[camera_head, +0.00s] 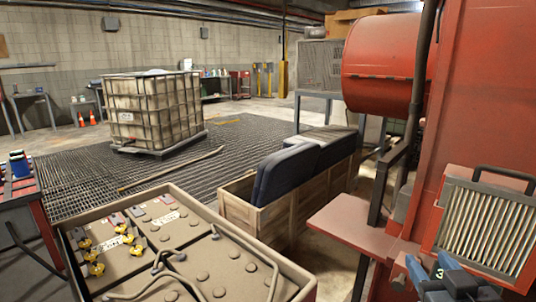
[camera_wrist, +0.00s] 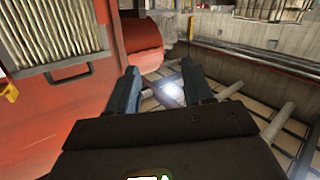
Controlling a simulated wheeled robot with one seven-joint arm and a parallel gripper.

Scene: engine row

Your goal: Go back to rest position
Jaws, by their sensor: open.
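My gripper (camera_head: 432,271) shows at the lower right of the camera_head view, with its blue fingers in front of the red machine (camera_head: 475,95). In the wrist view my gripper (camera_wrist: 162,86) has its two blue fingers apart, with nothing between them. A bright light spot shows in the gap. A pleated filter panel (camera_head: 485,225) in a grey frame with a black handle is just right of and above the gripper in the camera_head view. It also shows at the upper left of the wrist view (camera_wrist: 55,35).
A tan tray with batteries and hoses (camera_head: 195,250) is at the front. A wooden crate (camera_head: 240,210) holds dark blue seats (camera_head: 285,173). A caged tank (camera_head: 152,108) stands on floor grating (camera_head: 80,180). A red flat step (camera_head: 350,222) juts from the machine. Open floor lies farther back.

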